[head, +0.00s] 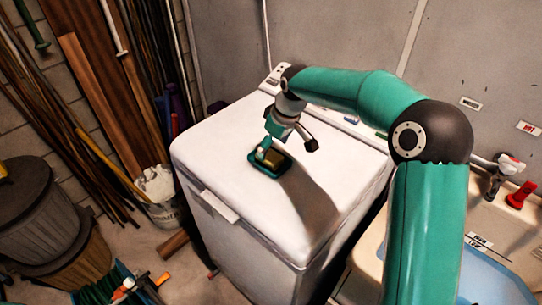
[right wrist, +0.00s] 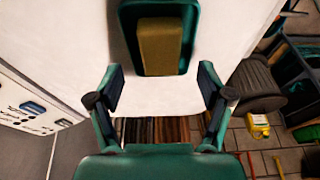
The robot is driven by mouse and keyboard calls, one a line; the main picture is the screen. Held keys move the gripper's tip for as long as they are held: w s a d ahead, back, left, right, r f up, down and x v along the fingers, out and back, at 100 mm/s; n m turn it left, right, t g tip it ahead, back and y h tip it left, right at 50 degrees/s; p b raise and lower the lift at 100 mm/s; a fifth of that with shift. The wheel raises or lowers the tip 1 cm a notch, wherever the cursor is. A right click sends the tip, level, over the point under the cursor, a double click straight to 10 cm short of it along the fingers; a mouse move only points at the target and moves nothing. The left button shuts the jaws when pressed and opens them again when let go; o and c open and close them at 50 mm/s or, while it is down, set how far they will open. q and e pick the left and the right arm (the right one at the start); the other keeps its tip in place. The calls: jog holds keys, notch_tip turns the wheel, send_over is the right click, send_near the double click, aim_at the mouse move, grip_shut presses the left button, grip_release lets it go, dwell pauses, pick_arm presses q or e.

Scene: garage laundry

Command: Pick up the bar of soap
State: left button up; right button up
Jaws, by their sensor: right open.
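The bar of soap (head: 273,157) is olive-brown and lies in a dark teal dish (head: 269,175) on top of the white washer (head: 225,150). In the right wrist view the soap (right wrist: 160,45) stands out at the top middle, inside the dish (right wrist: 128,30). My right gripper (head: 287,148) is open and empty, just above the dish, and one finger overlaps the dish in the head view. In the right wrist view its two fingers (right wrist: 161,85) are spread wide, one to each side of the soap's near end. My left gripper is not in view.
A sink (head: 500,250) with taps stands at the right. The washer's control panel (head: 350,125) runs along its back edge. Bins (head: 30,215), a bucket (head: 165,212) and leaning boards (head: 95,95) are at the left.

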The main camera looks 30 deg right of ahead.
aim_at(270, 155)
jog(key=x, duration=0.3)
jog(key=shift+f, duration=0.15)
jog(key=c, duration=1.3)
